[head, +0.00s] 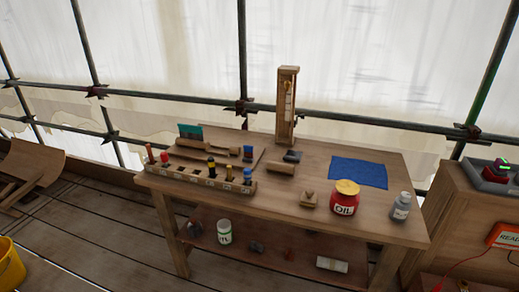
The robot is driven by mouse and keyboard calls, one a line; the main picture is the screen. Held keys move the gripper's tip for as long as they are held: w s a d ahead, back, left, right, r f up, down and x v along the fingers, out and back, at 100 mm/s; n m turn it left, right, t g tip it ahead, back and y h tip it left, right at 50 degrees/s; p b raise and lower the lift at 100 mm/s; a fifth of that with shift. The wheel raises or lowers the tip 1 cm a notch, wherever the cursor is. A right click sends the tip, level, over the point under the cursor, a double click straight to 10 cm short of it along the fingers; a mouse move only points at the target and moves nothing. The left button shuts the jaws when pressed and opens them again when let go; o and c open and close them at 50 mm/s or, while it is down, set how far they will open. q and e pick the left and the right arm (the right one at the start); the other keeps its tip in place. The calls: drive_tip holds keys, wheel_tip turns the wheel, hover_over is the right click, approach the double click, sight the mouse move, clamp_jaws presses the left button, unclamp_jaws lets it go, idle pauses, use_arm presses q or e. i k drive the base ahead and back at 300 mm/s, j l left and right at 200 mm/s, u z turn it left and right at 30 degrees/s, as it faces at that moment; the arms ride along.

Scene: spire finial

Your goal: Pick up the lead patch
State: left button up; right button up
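I cannot tell for sure which thing is the lead patch. A small dark grey piece (292,156) lies on the wooden workbench (300,225), just behind a small wooden block (281,168). Another dark grey lump (256,247) lies on the bench's lower shelf, and a further greyish item (194,229) sits at the shelf's left end. All are too small to make out clearly. Neither of my grippers is in view.
A wooden rack (200,178) with several coloured tools fills the bench's left side. A wooden stand (287,105) rises at the back. A blue cloth (358,172), red oil jar (345,199) and grey bottle (401,207) are right. A yellow bucket (10,264) stands left.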

sight(293, 154)
drive_tip(key=i+j, duration=0.3)
drive_tip(key=i+j+z, duration=0.1)
drive_tip(key=z, duration=0.4)
drive_tip(key=j+z, duration=0.45)
drive_tip(key=i+l, duration=0.05)
